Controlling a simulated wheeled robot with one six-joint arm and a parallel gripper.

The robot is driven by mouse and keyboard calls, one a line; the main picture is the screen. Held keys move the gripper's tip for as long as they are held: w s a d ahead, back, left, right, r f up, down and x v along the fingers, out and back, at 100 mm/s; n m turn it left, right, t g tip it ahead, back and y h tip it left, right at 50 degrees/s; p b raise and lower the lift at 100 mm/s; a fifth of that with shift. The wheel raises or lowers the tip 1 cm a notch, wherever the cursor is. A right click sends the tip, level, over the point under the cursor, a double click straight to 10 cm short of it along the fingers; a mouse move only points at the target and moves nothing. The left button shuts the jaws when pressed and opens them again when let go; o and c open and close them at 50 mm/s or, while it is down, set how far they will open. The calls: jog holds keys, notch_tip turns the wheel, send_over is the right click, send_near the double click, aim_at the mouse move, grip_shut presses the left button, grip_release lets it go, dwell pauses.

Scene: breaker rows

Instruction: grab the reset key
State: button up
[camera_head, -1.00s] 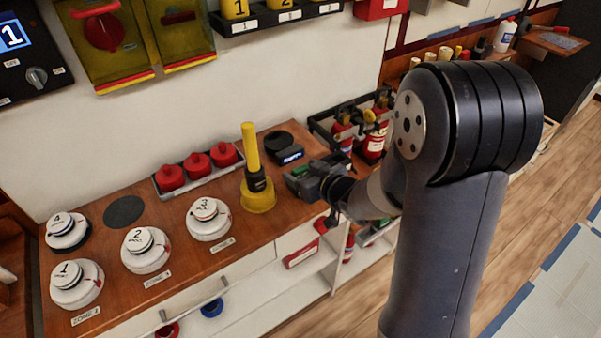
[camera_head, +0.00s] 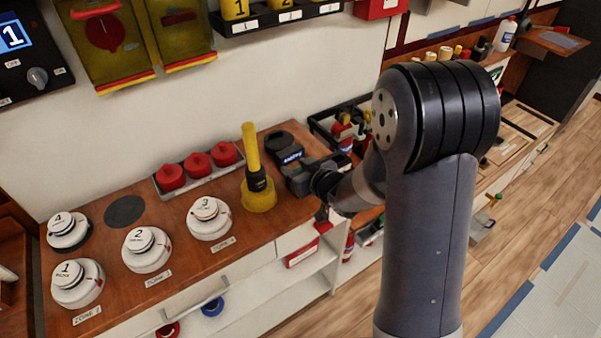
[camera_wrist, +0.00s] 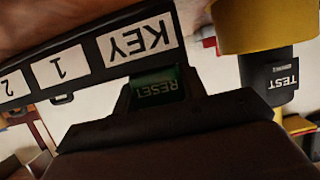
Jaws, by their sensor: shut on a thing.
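The reset key (camera_wrist: 157,91) shows in the wrist view as a green face with the upside-down word RESET, framed by dark parts. My gripper (camera_wrist: 157,78) is shut on it. In the head view my gripper (camera_head: 298,174) is over the right end of the wooden counter, right of the yellow-handled tool. It is in front of a dark device with a small blue display (camera_head: 291,157). The key cannot be made out there. In the wrist view a black strip (camera_wrist: 93,55) with labels KEY, 1 and 2 lies just beyond the key; I cannot tell whether they touch.
The yellow-handled tool (camera_head: 255,178) stands close left of my gripper; its TEST label (camera_wrist: 284,83) shows in the wrist view. White numbered detectors (camera_head: 208,217) and red knobs (camera_head: 197,165) stand further left. Red extinguishers (camera_head: 343,134) stand behind right in a black rack.

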jog(key=shift+c, duration=1.2)
